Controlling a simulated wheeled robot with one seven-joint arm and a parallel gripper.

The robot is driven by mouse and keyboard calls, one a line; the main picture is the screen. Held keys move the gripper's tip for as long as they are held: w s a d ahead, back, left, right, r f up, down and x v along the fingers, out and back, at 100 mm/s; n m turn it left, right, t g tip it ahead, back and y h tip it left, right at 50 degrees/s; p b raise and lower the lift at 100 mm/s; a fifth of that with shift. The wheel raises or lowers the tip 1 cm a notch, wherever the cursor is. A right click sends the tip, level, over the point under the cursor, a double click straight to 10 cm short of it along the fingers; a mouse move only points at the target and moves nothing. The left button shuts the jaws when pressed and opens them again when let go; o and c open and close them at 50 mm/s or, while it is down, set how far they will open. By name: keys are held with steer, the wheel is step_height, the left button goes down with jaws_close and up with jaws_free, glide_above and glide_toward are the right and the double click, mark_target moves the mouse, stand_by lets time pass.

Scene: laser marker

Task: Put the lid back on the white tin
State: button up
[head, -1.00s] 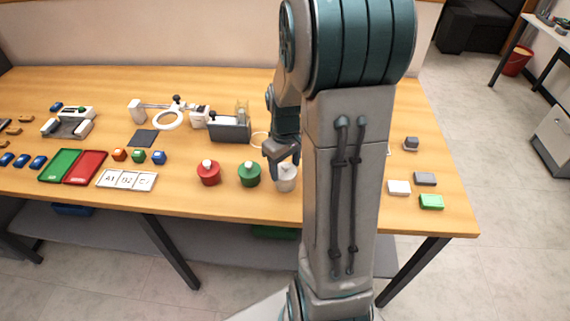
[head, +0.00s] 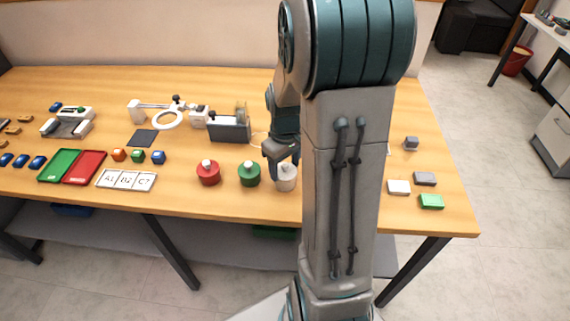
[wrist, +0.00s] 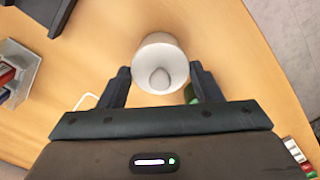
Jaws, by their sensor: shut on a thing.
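The white tin (head: 286,180) stands upright near the table's front edge, at the right end of a row of tins. My gripper (head: 283,163) points down directly over it, at its top. In the wrist view, my gripper (wrist: 160,82) has its fingers on both sides of a round white piece with a small knob, the lid (wrist: 160,50). The gripper is shut on the lid. The lid covers the view down to the tin, so I cannot tell whether the lid touches the tin's rim.
A green tin (head: 249,175) stands close to the left of the white tin, with a red tin (head: 208,174) further left. A dark grey holder (head: 230,131) is behind them. My arm hides the table right of the white tin.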

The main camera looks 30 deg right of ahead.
steer(key=shift+f, duration=0.1)
stand_by(0.8)
steer(key=o, duration=1.4)
steer(key=shift+r+p, duration=2.6)
steer(key=shift+r, duration=0.95)
jaws_close()
